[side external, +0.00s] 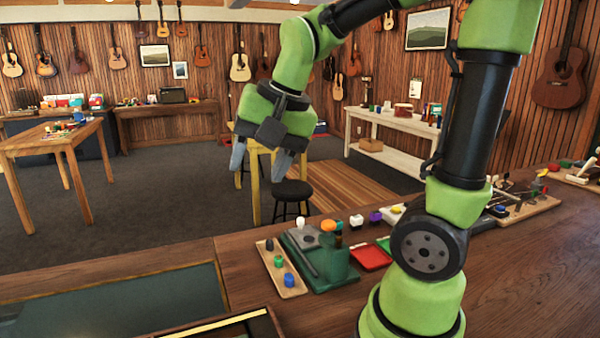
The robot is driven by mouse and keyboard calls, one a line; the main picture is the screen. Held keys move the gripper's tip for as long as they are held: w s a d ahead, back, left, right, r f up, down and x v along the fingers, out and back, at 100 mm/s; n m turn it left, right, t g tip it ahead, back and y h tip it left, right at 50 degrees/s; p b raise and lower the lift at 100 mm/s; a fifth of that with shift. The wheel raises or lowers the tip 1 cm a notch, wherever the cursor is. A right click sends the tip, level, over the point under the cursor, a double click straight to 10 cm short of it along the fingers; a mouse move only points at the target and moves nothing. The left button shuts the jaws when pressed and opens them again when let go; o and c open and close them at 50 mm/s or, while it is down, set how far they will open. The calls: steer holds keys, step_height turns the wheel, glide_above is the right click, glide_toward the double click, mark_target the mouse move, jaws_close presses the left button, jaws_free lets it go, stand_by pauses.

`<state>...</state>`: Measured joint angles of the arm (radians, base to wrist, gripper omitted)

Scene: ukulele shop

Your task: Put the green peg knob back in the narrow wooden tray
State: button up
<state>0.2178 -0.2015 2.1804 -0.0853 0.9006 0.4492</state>
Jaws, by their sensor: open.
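The narrow wooden tray (294,292) lies on the counter in the side external view, left of the green stand. A green peg knob (279,261) appears to sit in it, between a dark knob (269,244) and a blue knob (289,281). I cannot tell whether the green one is fully seated. My gripper (259,172) is open and hangs in the air well above the counter, above the tray in the picture. Its grey fingers are apart, with nothing seen between them.
A dark green stand (338,265) holding tools sits right beside the tray. A red dish (370,257), a white knob (356,221) and a purple knob (375,217) are further right. A dark recessed panel (130,305) lies to the left.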

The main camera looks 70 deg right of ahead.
steer(key=s+a+r+n+t+y, duration=0.1)
steer(key=s+a+n+t, duration=0.1)
steer(key=s+a+n, duration=0.4)
steer(key=shift+s+r+n+t+y, duration=0.3)
steer(key=shift+s+n, duration=0.4)
steer(key=shift+s, duration=0.65)
steer(key=shift+f, duration=0.1)
